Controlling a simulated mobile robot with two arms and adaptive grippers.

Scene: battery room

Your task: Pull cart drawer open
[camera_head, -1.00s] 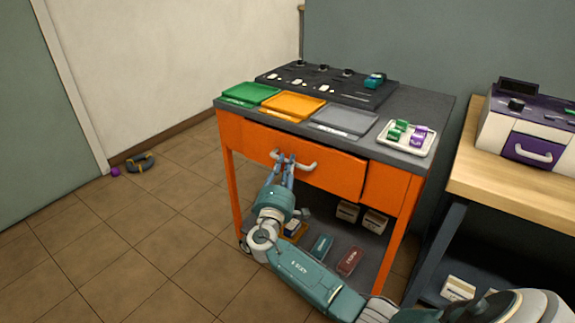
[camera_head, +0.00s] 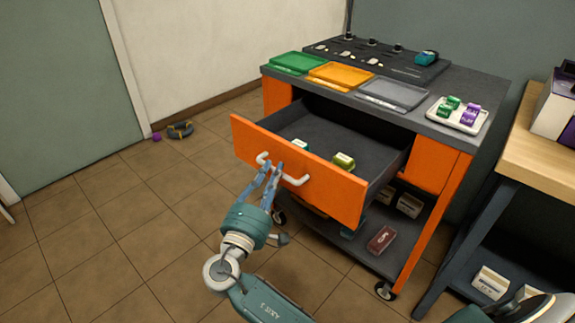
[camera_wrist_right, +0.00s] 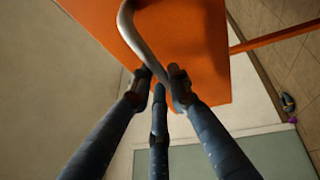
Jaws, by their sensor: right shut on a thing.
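The orange cart (camera_head: 427,163) has its drawer (camera_head: 330,185) pulled well out, with the dark grey inside showing. A white bar handle (camera_head: 295,181) is on the drawer front. My right gripper (camera_head: 273,170) is shut on the handle, left of its middle. In the right wrist view, the fingers (camera_wrist_right: 160,78) close around the pale handle (camera_wrist_right: 138,38) against the orange drawer front (camera_wrist_right: 190,50). My left gripper is not in view.
Green (camera_head: 298,63), orange (camera_head: 341,75) and grey (camera_head: 392,94) trays and a white tray (camera_head: 437,117) with several cells stand on the cart top. A wooden bench (camera_head: 540,150) is close on the right. The tiled floor at left is mostly clear.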

